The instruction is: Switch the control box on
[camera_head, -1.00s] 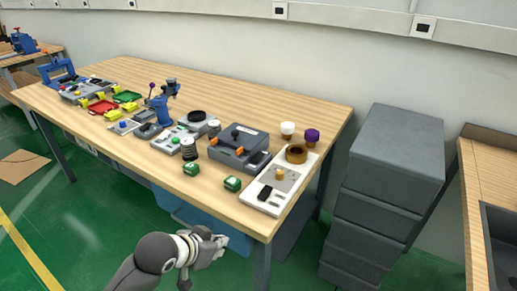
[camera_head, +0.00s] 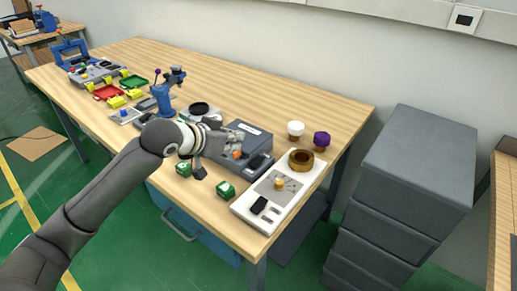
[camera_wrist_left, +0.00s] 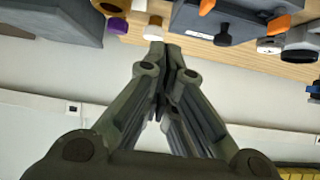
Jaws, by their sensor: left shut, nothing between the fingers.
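I cannot tell for sure which unit is the control box. A grey box (camera_head: 259,143) with orange parts stands near the right end of the wooden table; my left gripper hides part of its left side. It also shows at the top of the left wrist view (camera_wrist_left: 230,18), where its orange handles and a black knob are visible. A white panel (camera_head: 243,206) with a black switch (camera_head: 259,205) and a brass knob lies at the front right corner. My left gripper (camera_head: 222,142) is shut and empty, above the table beside the grey box; contact cannot be told.
Two green-and-white blocks (camera_head: 225,190) (camera_head: 184,169) sit near the front edge. A white-capped bottle (camera_head: 295,129) and a purple-capped one (camera_head: 321,140) stand behind the panel with a brown ring (camera_head: 301,158). A grey drawer cabinet (camera_head: 415,170) stands right of the table (camera_head: 333,96).

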